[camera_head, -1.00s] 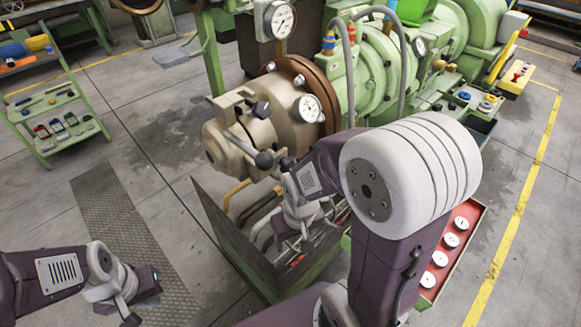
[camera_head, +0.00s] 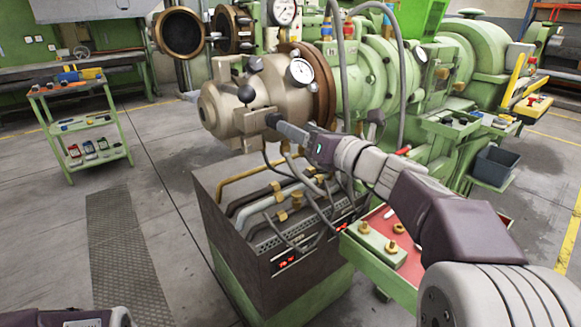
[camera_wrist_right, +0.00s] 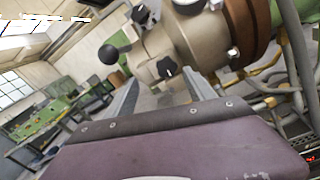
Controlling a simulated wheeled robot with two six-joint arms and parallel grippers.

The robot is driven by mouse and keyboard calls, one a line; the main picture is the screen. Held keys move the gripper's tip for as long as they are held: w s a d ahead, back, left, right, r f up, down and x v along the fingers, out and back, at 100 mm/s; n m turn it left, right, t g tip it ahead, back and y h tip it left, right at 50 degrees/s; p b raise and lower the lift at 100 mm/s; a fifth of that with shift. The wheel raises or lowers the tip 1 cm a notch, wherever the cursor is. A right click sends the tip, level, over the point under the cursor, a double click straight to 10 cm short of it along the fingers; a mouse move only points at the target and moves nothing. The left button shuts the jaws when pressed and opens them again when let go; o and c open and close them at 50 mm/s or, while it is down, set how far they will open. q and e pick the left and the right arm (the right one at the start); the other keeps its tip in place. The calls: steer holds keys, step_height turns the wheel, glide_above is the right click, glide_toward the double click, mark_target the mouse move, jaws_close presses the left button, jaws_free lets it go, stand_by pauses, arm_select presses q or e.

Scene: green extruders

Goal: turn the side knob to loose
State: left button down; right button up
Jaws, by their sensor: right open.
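The side knob is a small black lobed knob (camera_head: 272,119) on the side of the beige extruder head (camera_head: 222,108). In the right wrist view the knob (camera_wrist_right: 166,68) shows just beyond and between two spread grey fingers. My right gripper (camera_head: 292,132) reaches in from the right, its tips close to the knob. In the wrist view my right gripper (camera_wrist_right: 162,80) is open and empty, with no finger clearly touching the knob. The knob's exact turn cannot be read. Only a bit of my left arm shows at the bottom left; its gripper is out of view.
A black ball handle (camera_head: 246,94) sticks out left of the knob, and another black knob (camera_head: 255,64) sits above. A pressure gauge (camera_head: 300,71) is on the head. Below stands a dark cabinet (camera_head: 228,210) with hoses. A red tray (camera_head: 405,268) lies under my right arm.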

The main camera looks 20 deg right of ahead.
mark_target(274, 120)
steer(key=d+f+x, duration=0.1)
steer(key=x, duration=0.8)
steer(key=shift+w, duration=0.3)
steer(key=shift+a, duration=0.1)
steer(key=c, duration=1.4)
arm_select(q)
step_height(274, 120, down, 15)
steer(key=b, duration=1.4)
steer(key=shift+w+f, duration=0.2)
arm_select(e)
steer(key=shift+o, duration=0.2)
steer(key=shift+s+a+f+n, duration=0.1)
steer(key=shift+n, duration=5.75)
steer(key=shift+a+f+n, duration=0.1)
steer(key=shift+f+n, duration=0.05)
steer(key=shift+n, duration=6)
